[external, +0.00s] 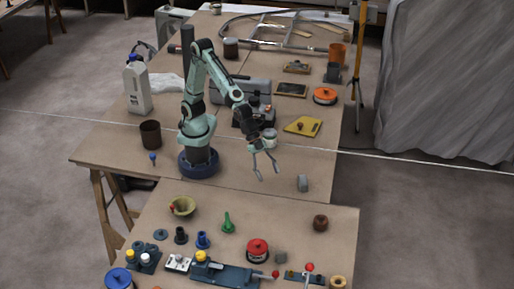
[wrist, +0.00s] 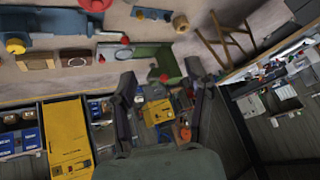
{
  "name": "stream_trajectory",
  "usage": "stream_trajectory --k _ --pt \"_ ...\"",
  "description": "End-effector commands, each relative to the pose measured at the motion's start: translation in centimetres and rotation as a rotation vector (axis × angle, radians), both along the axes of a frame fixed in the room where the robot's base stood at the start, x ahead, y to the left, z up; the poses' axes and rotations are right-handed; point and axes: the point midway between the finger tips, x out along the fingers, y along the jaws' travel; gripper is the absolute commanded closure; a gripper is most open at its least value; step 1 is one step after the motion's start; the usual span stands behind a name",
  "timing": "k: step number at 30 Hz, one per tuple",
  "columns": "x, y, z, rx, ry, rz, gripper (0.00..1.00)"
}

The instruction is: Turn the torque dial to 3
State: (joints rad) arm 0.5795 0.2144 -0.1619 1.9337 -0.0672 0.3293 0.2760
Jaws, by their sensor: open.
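No torque dial can be picked out with certainty, and no numbers are readable. A red-topped round piece (external: 257,247) with a pale marking stands on the near table; it may be the dial. My gripper (external: 267,176) is open and empty, pointing down above the front part of the far table, apart from everything there. In the wrist view my gripper's two fingers (wrist: 160,72) are spread with nothing held between them.
The near table (external: 320,225) holds a blue-grey fixture (external: 225,273), a red-knobbed lever (external: 309,268), a green cone-shaped piece (external: 227,223) and a brown round piece (external: 320,222). A gap separates the tables.

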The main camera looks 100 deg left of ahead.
Motion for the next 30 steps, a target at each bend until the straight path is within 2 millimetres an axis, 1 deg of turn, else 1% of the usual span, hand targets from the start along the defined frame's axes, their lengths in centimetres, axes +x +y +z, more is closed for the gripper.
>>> stream_trajectory --k 1,2,3,4,5,6,7,9,12,14,16,24,27,30 --pt "-2.7 -5.6 -3.0 0.005 0.033 -0.132 0.48" --pt "-4.5 -8.3 -4.7 0.008 0.052 -0.198 0.48" --pt "-7.3 -11.4 -7.0 0.018 0.082 -0.28 0.48" --pt "-9.6 -13.2 -8.7 0.033 0.108 -0.336 0.48" --pt "-11.9 -14.6 -10.4 0.049 0.134 -0.386 0.48" --pt "-14.8 -15.9 -12.5 0.076 0.166 -0.445 0.48" --pt "-16.7 -16.5 -13.9 0.096 0.187 -0.484 0.48" --pt "-20.6 -17.0 -16.5 0.142 0.225 -0.553 0.48" --pt "-24.1 -17.2 -18.5 0.182 0.25 -0.62 0.48" --pt "-25.1 -17.4 -18.8 0.187 0.251 -0.64 0.48" --pt "-25.4 -17.7 -19.2 0.188 0.25 -0.647 0.48" --pt "-25.4 -19.2 -23.1 0.188 0.249 -0.645 0.48" --pt "-25.3 -19.7 -24.2 0.188 0.25 -0.644 0.48" --pt "-25.3 -20.0 -24.7 0.186 0.249 -0.645 0.48"
